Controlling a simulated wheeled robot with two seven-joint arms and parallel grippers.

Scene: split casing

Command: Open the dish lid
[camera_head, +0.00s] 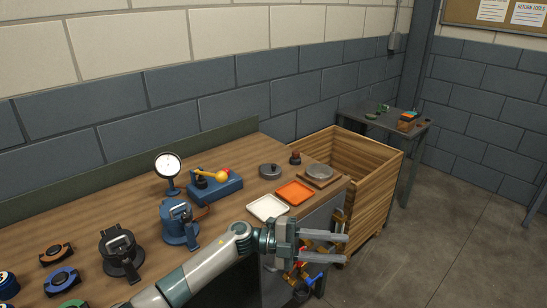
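A low grey round lidded pot (270,171) with a small dark knob sits near the back edge of the wooden workbench. A pale grey round dish (319,172) rests on a wooden board at the bench's right end. I cannot tell which of the two is the task's dish; the pot's lid looks seated on it. My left gripper (341,247) is open and empty, its two long fingers pointing right. It is in front of the bench's right end, nearer to me than both, and touches neither. My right gripper is out of view.
A white tray (268,208) and an orange tray (294,193) lie between the gripper and the pot. A dial gauge (167,165), blue fixture (215,186) and blue meter (179,222) stand left. A wooden crate (385,179) stands beyond the bench. The floor at right is clear.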

